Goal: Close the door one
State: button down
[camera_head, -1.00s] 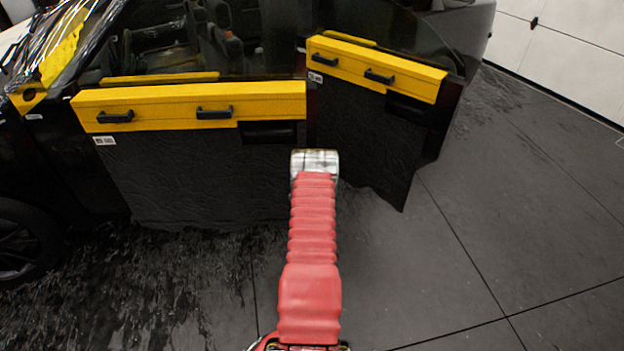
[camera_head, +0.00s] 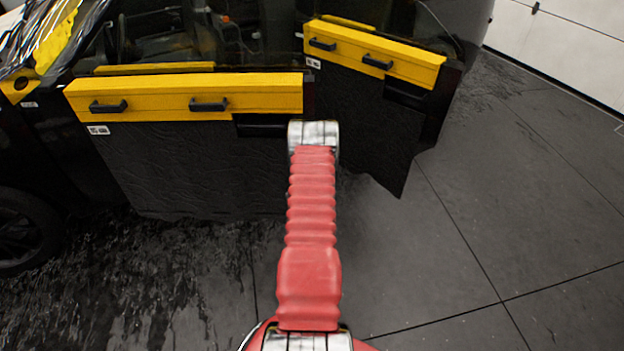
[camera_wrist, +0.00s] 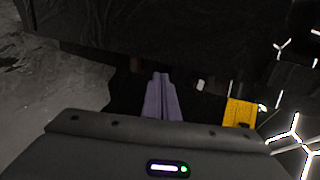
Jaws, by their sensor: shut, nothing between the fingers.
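Two dark car doors stand side by side in the head view. The left door (camera_head: 180,165) and the right door (camera_head: 350,115) each carry a yellow strip with two black handles. The right door sits at an angle to the left one, with a dark gap between them. I cannot read their labels to tell which is door one. My red arm reaches toward that gap and hides my gripper in the head view. In the wrist view my gripper (camera_wrist: 161,76) shows as two purple fingers, shut and empty, near dark panels. I cannot tell whether it touches a door.
The yellow strip's end (camera_wrist: 240,112) shows right of the fingers in the wrist view. A wheel (camera_head: 25,232) is at the left. Wet-looking tiled floor (camera_head: 530,200) lies open at the right, up to a white wall (camera_head: 575,50).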

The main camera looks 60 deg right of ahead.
jog(key=v, duration=0.6)
jog(key=shift+a, duration=0.35)
jog(key=shift+s, duration=0.1)
jog(key=shift+r, duration=0.1)
